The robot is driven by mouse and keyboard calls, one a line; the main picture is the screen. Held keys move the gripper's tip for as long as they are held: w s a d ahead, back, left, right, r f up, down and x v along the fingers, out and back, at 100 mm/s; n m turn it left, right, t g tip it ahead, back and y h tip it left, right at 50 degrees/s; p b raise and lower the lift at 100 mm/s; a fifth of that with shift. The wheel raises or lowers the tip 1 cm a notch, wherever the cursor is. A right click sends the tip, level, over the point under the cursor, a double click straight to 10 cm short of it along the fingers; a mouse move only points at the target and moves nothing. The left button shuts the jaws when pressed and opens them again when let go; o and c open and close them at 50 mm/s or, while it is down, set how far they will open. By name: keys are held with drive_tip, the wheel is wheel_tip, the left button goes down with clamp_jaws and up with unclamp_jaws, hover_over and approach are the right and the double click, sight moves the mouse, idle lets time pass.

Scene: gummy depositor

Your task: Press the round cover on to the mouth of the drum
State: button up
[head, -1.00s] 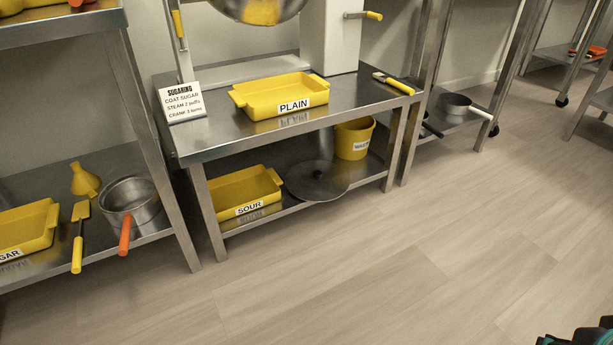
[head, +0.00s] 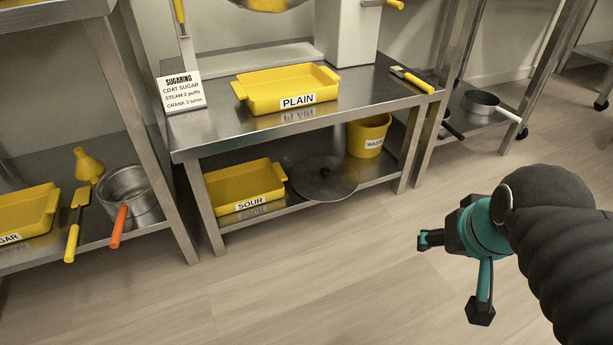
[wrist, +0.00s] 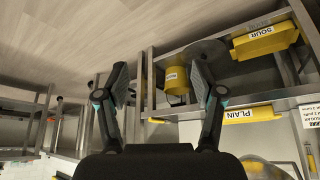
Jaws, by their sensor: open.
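The round cover (head: 324,178) is a grey metal disc with a small knob on top. It lies on the lower shelf of the middle bench, between the SOUR tray and the yellow waste bucket, and overhangs the shelf's front edge a little. It also shows in the wrist view (wrist: 208,52), beyond the fingers. The drum (head: 268,3) shows only as a curved metal rim with yellow inside at the top edge of the head view. My gripper (head: 452,272) is open and empty over the floor, right of the bench and apart from the cover. The wrist view shows its two spread fingers (wrist: 163,92).
A yellow PLAIN tray (head: 292,90), a SUGARING sign (head: 181,93) and a yellow-handled tool (head: 411,79) are on the bench top. The SOUR tray (head: 245,188) and bucket (head: 368,136) flank the cover. Bench legs (head: 413,147) stand nearby. The floor (head: 300,270) in front is clear.

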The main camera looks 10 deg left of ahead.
drive_tip(key=w+a+r+n, duration=0.1)
drive_tip(key=w+a+r, duration=0.15)
drive_tip(key=w, duration=1.05)
drive_tip(key=n+y+p, duration=0.2)
drive_tip(key=n+y, duration=0.1)
hover_over(325, 170)
drive_tip(key=s+d, duration=0.3)
drive_tip(key=s, duration=0.4)
wheel_tip(325, 170, down, 30)
drive_tip(key=f, duration=0.1)
drive_tip(key=shift+w+r+b+x, duration=0.15)
drive_tip(key=shift+b+x, duration=0.15)
drive_tip(key=shift+x, duration=1.9)
drive_tip(key=shift+w+b+x, duration=0.15)
drive_tip(key=shift+b+x, duration=0.1)
drive_tip(key=shift+x, duration=1.9)
drive_tip(key=shift+w+r+b+x, duration=0.15)
drive_tip(key=shift+b+x, duration=0.15)
drive_tip(key=shift+x, duration=1.9)
drive_tip(key=shift+d+f, duration=0.1)
drive_tip(key=shift+d, duration=0.05)
clamp_jaws()
